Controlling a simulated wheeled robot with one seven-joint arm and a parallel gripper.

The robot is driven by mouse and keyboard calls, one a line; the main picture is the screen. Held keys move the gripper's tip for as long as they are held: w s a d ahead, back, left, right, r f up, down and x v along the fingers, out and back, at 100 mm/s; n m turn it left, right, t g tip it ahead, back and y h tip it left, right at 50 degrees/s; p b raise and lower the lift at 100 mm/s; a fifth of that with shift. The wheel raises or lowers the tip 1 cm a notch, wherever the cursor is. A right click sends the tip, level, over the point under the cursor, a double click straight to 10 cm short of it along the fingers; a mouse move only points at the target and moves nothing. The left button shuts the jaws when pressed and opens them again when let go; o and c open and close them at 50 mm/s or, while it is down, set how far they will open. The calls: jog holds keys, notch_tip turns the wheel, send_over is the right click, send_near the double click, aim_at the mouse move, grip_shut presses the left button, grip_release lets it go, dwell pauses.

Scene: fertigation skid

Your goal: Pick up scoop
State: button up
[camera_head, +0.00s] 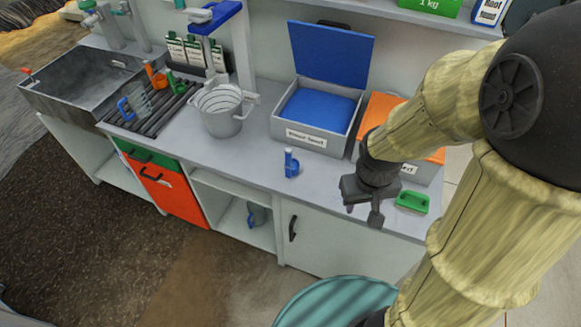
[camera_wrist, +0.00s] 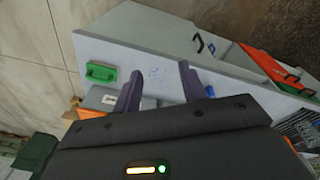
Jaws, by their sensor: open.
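No object is clearly identifiable as the scoop. A small blue piece with an upright handle (camera_head: 291,165) stands on the counter, left of my gripper, and may be it. Orange (camera_head: 156,77) and green (camera_head: 177,84) handled tools also stand on the dark rack, their shapes too small to tell. My gripper (camera_head: 362,209) is open and empty above the counter's front right part. In the wrist view its two fingers (camera_wrist: 160,88) are apart, with bare counter between them. A green block-like item with a handle (camera_head: 412,202) lies right of my gripper; it also shows in the wrist view (camera_wrist: 101,72).
A grey bin with a raised blue lid (camera_head: 331,54) stands behind, beside an orange-lidded box (camera_head: 381,108) close to my gripper. A metal bucket (camera_head: 222,112), slatted rack and sink (camera_head: 80,88) are further left. The counter between bucket and gripper is mostly clear.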

notch_tip(320, 180, down, 8)
jog(key=a+n+g+h+b, duration=0.1)
jog(key=a+n+g+h, duration=0.1)
jog(key=n+h, duration=0.4)
jog(key=n+t+b, duration=0.3)
jog(key=n+t, duration=1.5)
jog(key=n, duration=0.6)
send_near(287, 158)
jog(key=v, duration=0.4)
jog(key=shift+a+r, duration=0.2)
jog(key=shift+r, duration=0.2)
jog(key=shift+g, duration=0.3)
jog(key=p+x, duration=0.2)
jog(key=x, duration=1)
jog(key=shift+w+d+p, duration=0.1)
jog(key=shift+p, duration=0.3)
